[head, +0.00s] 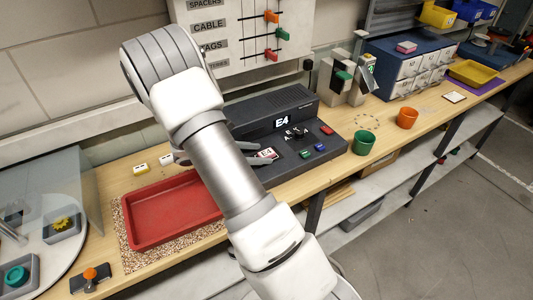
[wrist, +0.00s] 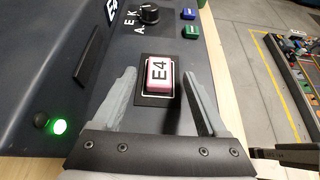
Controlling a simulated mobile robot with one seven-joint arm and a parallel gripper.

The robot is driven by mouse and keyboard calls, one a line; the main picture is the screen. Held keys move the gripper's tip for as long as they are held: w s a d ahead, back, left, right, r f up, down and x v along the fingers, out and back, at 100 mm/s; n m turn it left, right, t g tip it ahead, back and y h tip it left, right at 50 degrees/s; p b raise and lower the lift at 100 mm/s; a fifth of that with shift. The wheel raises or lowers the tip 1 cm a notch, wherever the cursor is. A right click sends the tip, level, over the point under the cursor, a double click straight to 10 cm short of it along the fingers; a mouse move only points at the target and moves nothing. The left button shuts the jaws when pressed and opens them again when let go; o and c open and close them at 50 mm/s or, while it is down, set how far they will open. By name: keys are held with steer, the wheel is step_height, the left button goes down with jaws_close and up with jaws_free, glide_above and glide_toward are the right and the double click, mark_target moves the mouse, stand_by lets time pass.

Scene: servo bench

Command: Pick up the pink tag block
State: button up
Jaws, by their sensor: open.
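The pink tag block (wrist: 158,75) has a white top marked E4. It sits in a dark, white-outlined square on the dark console (wrist: 90,105); in the head view the block (head: 266,153) shows beside my forearm. My gripper (wrist: 156,68) is open, with one grey finger on each side of the block. The fingers look apart from it, though their height above the console is hard to judge. In the head view my gripper (head: 252,153) is partly hidden behind my arm.
The console (head: 283,113) has a lit E4 display, a knob, and blue, green and red buttons. A red tray (head: 150,215) lies to the left. Green (head: 364,142) and orange (head: 407,118) cups stand to the right. Another pink-sided block (head: 406,47) sits on the drawer unit.

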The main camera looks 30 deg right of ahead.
steer(key=shift+d+f, duration=0.2)
steer(key=shift+d, duration=0.1)
jaws_close()
steer(key=shift+r, duration=0.15)
